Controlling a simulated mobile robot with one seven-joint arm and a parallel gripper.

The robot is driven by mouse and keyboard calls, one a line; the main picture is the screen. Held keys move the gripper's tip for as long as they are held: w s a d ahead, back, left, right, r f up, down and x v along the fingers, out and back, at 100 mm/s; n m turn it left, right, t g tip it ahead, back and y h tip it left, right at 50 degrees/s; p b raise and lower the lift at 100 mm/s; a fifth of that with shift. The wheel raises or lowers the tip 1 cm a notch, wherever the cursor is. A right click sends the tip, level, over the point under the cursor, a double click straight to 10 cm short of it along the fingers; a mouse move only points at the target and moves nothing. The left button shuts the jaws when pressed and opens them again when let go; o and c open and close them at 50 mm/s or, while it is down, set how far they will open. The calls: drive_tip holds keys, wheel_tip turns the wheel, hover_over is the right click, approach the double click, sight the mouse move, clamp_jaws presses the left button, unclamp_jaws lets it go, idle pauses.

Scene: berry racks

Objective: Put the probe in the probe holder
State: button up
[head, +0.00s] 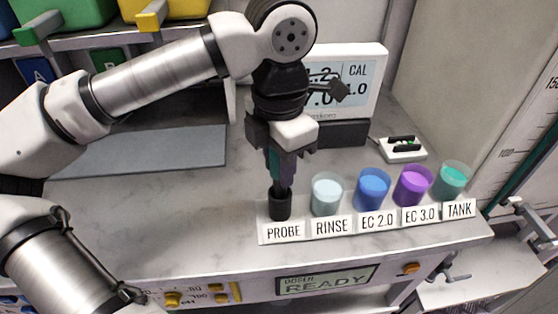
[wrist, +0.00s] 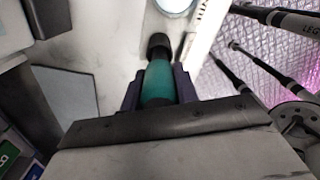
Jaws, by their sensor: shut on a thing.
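My gripper (head: 281,172) is shut on the probe, which has a teal body and a dark end. In the wrist view the probe (wrist: 158,85) lies between the two fingers of my gripper (wrist: 158,90) and points away from the palm. In the head view the probe (head: 273,163) is mostly hidden by the fingers and hangs about upright over the probe holder (head: 280,206), a black cup behind the PROBE label. The fingertips are just above the cup's mouth. I cannot tell how deep the probe's lower end is in the cup.
Right of the holder stand the RINSE cup (head: 327,194), EC 2.0 cup (head: 372,188), EC 3.0 cup (head: 412,185) and TANK cup (head: 451,180). A meter display (head: 350,85) stands behind my gripper. A grey mat (head: 150,152) lies at left; the counter front is clear.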

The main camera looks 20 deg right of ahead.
drive_tip(key=o, duration=1.1)
wheel_tip(320, 180, up, 14)
drive_tip(key=shift+f, duration=0.1)
drive_tip(key=shift+f, duration=0.1)
